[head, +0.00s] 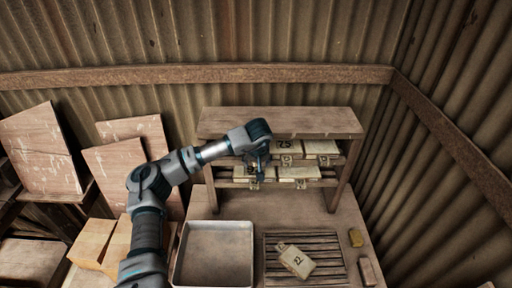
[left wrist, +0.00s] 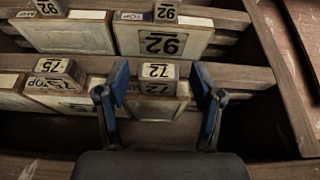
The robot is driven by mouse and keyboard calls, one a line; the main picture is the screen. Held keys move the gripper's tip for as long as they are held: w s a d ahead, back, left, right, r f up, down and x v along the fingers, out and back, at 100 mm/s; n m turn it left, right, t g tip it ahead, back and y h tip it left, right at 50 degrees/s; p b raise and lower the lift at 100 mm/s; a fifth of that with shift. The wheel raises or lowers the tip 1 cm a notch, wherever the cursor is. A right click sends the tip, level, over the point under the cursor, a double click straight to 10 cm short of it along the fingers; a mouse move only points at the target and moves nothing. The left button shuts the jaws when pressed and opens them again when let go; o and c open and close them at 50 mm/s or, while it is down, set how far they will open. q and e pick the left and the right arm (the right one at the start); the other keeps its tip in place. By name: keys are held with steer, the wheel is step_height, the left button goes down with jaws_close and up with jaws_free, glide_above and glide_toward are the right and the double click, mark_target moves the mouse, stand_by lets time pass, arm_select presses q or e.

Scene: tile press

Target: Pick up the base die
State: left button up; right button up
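Cream die blocks with numbered tabs sit on the two levels of a wooden shelf (head: 280,122). In the left wrist view, a die marked 72 (left wrist: 160,105) is on the lower level, its small raised tab between the fingers of my left gripper (left wrist: 160,77). The fingers are apart, with gaps on both sides of the tab. In the head view my left gripper (head: 259,166) is in front of the shelf and hides part of it. Another numbered die (head: 296,261) lies tilted on a slatted rack; its number is hard to read. Which die is the base die cannot be told. My right gripper is not in view.
Dies marked 92 (left wrist: 165,42) stand on the level above, and one marked 75 (left wrist: 55,70) is beside the 72 die. A metal tray (head: 214,252) is on the table, left of the slatted rack (head: 335,263).

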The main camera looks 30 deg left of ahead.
arm_select(q)
jaws_close()
steer(key=shift+r, duration=0.1)
